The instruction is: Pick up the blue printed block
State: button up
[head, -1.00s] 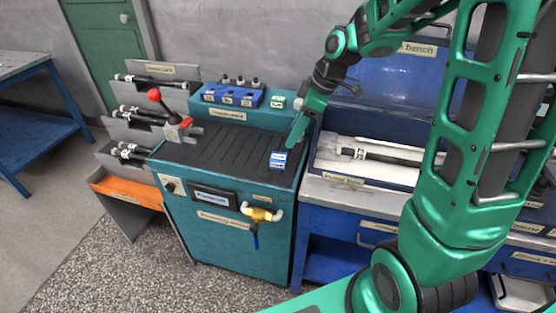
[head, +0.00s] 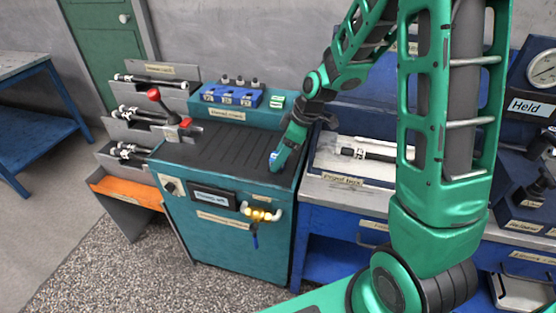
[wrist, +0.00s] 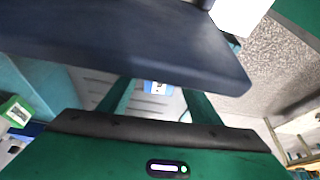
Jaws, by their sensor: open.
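The small blue printed block (head: 273,156) sits on the dark ribbed top of the teal cabinet (head: 215,237), near its right side. My gripper (head: 279,161) is over it and hides most of it in the head view. In the wrist view the block (wrist: 158,87) shows blue and white in the gap between the two green fingers of my gripper (wrist: 157,100). The fingers are apart, with pale space on both sides of the block. A dark link of mine covers the upper part of that view.
A red-knobbed lever (head: 160,103) stands at the left of the cabinet top. Blue blocks (head: 231,96) and a green-and-white block (head: 276,102) sit on the raised back ledge. A blue bench with a tray (head: 345,183) adjoins on the right. The middle of the top is clear.

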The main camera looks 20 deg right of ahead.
jog(key=shift+a+f, duration=0.1)
jog(key=shift+f, duration=0.1)
jog(key=c, duration=1.1)
jog(key=shift+r, duration=0.15)
